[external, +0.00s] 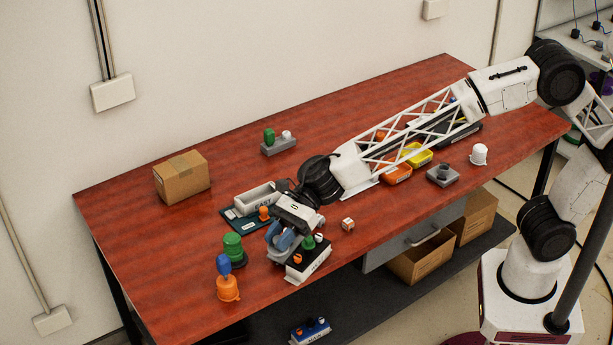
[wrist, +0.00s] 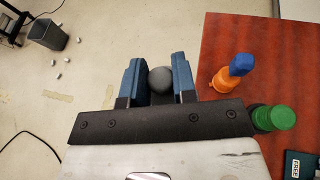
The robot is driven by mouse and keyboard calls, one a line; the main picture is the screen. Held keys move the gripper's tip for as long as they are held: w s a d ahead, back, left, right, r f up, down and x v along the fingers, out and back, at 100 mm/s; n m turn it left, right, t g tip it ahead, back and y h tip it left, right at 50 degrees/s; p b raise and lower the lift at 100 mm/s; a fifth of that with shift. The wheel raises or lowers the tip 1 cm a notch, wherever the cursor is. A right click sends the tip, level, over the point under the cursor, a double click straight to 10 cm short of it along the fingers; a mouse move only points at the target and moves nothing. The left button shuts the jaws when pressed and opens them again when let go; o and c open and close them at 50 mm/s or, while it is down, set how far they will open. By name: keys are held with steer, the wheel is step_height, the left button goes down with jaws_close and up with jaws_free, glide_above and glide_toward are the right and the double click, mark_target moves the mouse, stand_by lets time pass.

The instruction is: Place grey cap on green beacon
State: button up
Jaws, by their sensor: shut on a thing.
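My gripper (external: 281,240) is near the front left part of the red table. In the wrist view its two blue fingers are shut on a rounded grey cap (wrist: 160,78). In the external view the cap is mostly hidden by my gripper. The green beacon (external: 233,246), a ribbed green cylinder on a dark base, stands upright to the left of my gripper; its top shows no cap. It also shows in the wrist view (wrist: 281,117), right of the fingers. The held cap is apart from it.
An orange beacon with a blue top (external: 228,288) stands near the green one. A white box with small coloured pegs (external: 306,266) is close to my gripper. The table between the cardboard box and front left beacons is clear.

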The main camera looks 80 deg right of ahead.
steer(key=shift+d+r+n+g+y, duration=0.7)
steer(key=shift+d+r+n+g, duration=0.9)
steer(key=shift+d, duration=7.3)
step_height(320, 180, down, 10)
steer(key=shift+w+f, duration=0.15)
steer(key=shift+w, duration=0.15)
steer(key=shift+w+a, duration=0.15)
glide_above(232, 236)
steer(key=shift+f, duration=0.75)
steer(key=shift+f, duration=1.7)
steer(key=shift+f, duration=0.15)
